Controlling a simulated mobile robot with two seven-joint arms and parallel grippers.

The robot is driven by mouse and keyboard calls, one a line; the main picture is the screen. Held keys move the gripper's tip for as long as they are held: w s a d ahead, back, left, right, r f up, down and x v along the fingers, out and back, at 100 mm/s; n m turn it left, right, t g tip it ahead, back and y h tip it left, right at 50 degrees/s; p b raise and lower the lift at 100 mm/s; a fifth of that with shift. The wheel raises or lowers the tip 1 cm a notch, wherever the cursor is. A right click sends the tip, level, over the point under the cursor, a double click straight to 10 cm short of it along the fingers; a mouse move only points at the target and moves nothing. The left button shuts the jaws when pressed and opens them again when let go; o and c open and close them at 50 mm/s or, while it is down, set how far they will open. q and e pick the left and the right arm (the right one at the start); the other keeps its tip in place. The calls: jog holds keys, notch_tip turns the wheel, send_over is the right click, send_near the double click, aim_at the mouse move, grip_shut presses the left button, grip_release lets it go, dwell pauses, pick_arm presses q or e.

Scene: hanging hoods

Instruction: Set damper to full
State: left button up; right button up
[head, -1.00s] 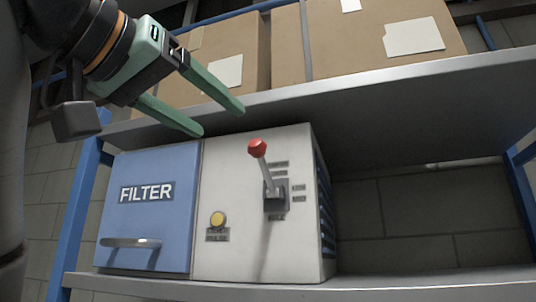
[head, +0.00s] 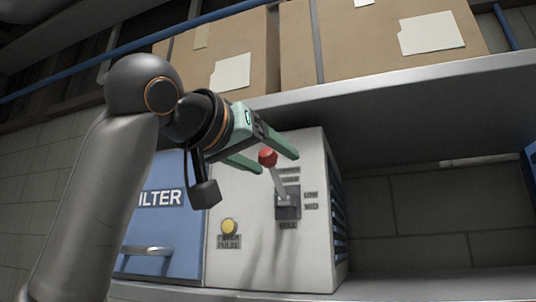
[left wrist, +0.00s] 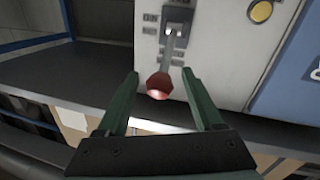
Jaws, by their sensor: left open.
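The damper lever is a metal stick with a red knob (head: 267,156) on a dark slotted plate (head: 288,203) on the white front of a cabinet (head: 313,235). The lever points up, leaning slightly left. Small labels beside the plate are too blurred to read surely. My left gripper (head: 278,163) is open at the lever's top, with its green fingers on either side of the red knob. In the left wrist view the knob (left wrist: 159,86) lies between the open fingertips (left wrist: 158,83); contact cannot be told. My right gripper is not in view.
A blue filter door (head: 170,220) with a handle and a yellow button (head: 229,227) are left of the lever. A shelf edge (head: 400,88) with cardboard boxes (head: 375,38) is just above. Free shelf room lies to the right.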

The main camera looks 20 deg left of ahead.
pick_arm(q)
grip_shut()
dwell(0.4)
dwell(0.9)
